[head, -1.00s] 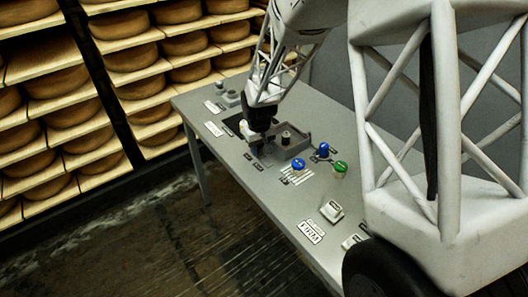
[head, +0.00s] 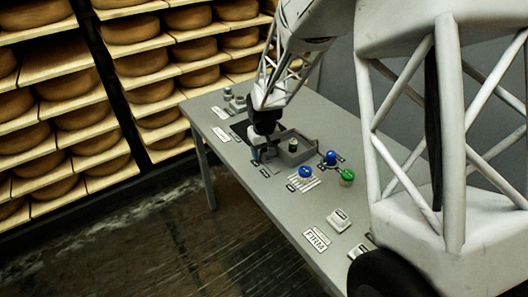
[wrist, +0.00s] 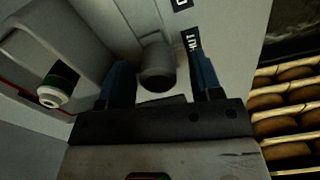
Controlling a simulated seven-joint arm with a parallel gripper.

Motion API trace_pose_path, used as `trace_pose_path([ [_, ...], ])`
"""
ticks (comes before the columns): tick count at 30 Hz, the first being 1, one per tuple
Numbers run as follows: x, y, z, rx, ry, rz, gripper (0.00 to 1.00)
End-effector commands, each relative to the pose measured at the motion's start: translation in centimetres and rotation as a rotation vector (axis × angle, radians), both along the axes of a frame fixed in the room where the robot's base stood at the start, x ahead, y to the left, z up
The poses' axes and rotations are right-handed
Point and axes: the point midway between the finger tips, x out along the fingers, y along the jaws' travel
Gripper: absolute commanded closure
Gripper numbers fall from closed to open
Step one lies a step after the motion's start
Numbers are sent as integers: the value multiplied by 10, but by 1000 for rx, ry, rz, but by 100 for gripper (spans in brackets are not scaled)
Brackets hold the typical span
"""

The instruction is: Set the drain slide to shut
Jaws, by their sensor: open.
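The drain slide appears to be the grey round knob (wrist: 157,66) on a pale plate in the wrist view. My gripper (wrist: 162,82) is open, with one blue finger on each side of the knob. A gap shows between the knob and the right finger; contact on the left is hard to tell. A black label (wrist: 191,42) sits beside the right finger, its text partly legible. In the head view my gripper (head: 262,153) is low over the table at the near left corner of a grey tray, and the knob is hidden there.
The grey tray (head: 309,143) holds a dark green and white piece (wrist: 58,86) beside my left finger. Blue knobs (head: 306,173), (head: 330,157) and a green knob (head: 346,176) stand to the right on the table (head: 285,215). Cheese shelves (head: 60,120) stand at left.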

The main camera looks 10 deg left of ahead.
Motion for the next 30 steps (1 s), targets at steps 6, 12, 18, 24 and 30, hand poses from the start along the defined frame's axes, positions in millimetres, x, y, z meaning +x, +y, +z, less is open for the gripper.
trace_pose_path([
  [6,0,0,17,1,-2,0,41],
  [12,0,0,43,1,-2,0,41],
  [18,1,0,65,2,-2,0,41],
  [24,0,0,74,0,0,0,41],
  [30,0,0,75,0,0,0,41],
])
